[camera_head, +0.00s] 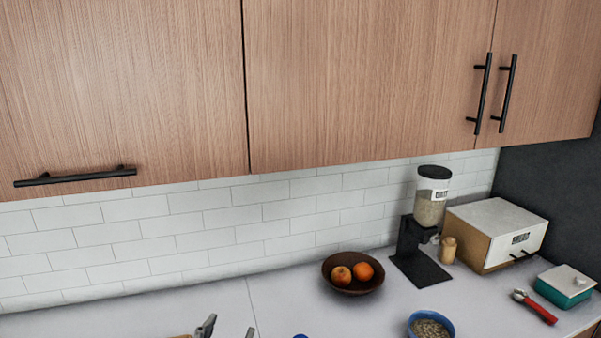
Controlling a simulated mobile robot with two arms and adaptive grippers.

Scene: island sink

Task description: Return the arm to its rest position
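Two grey tips rise over the bottom edge, left of centre. They look like the fingertips of my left gripper (228,331), spread apart with the pale counter showing between them. I see nothing held between the tips. The rest of this gripper and its arm are cut off by the bottom edge. My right gripper and arm are not in view.
Wooden cabinets (370,80) with black handles hang above the counter (290,300). A brown bowl (338,284) holds fruit. A cereal dispenser (420,240), white-fronted box (495,235), small jar (448,250), blue bowl (413,326), red-handled tool (538,309) and green container (564,287) stand right.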

